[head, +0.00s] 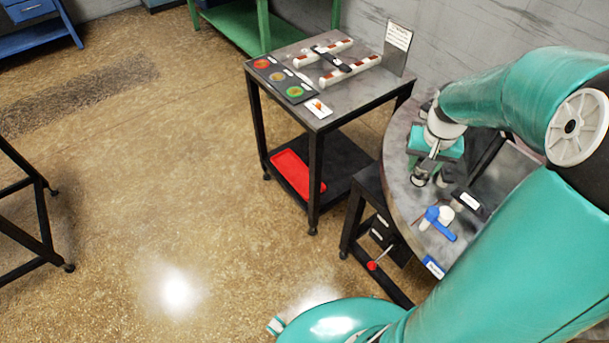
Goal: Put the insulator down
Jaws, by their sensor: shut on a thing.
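My gripper (430,167) is at the end of the teal arm, low over the left part of the rounded grey table (400,195). It is shut on a small pale piece, which I take to be the insulator (418,181). Most of this piece is hidden by the fingers and the wrist, so its shape is unclear. I cannot tell whether it touches the table top.
Near my gripper lie a blue tool (437,222), a white round piece (446,214) and a dark labelled block (467,199). A dark cart (288,52) stands left, bearing white bars, colored discs and a sign. My arm hides the table's right side.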

